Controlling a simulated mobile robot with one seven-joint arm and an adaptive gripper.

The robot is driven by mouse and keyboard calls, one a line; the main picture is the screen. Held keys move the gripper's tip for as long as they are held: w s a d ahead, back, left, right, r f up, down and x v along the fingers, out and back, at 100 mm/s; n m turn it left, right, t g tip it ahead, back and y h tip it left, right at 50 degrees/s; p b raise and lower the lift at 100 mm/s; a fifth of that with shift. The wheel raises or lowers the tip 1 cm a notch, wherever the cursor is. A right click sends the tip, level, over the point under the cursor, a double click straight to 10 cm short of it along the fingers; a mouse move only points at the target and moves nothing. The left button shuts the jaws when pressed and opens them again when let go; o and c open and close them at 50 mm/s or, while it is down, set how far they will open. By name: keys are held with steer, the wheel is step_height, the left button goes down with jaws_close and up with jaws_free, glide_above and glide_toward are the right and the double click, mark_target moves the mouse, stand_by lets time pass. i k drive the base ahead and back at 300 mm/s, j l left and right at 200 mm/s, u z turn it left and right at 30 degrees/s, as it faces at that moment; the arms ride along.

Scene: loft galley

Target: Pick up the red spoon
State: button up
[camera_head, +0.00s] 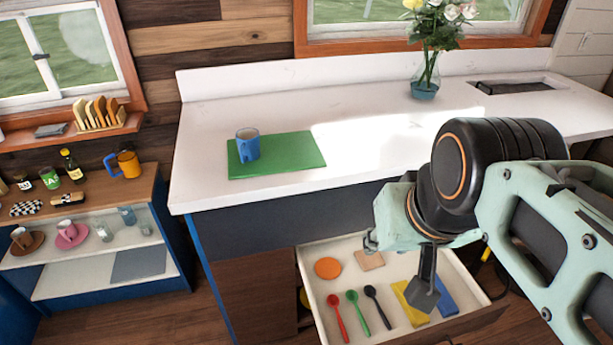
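The red spoon (337,317) lies in the open drawer (316,257), at the left of a row with a green spoon (357,312) and a black spoon (377,306). Its bowl is towards the back of the drawer. My gripper (424,290) is over the right part of the drawer, to the right of the red spoon and apart from it. Only a dark grey part shows below my wrist, and the wrist hides much of the rest. Whether the fingers are open or shut does not show clearly.
The drawer also holds an orange disc (327,268), a beige square (369,260), a yellow piece (409,304) and a blue piece (446,297). The counter (345,176) overhangs behind the drawer. A blue mug (247,146) stands on a green board (300,152). A shelf unit stands left.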

mark_target(332, 300)
steer(key=i+j, duration=0.15)
steer(key=k+j, duration=0.15)
steer(key=k, duration=0.15)
steer(key=j+z, duration=0.15)
steer(key=j, duration=0.55)
steer(key=i+j+z, duration=0.2)
steer(key=i+l+z, duration=0.2)
steer(key=l+z, duration=0.2)
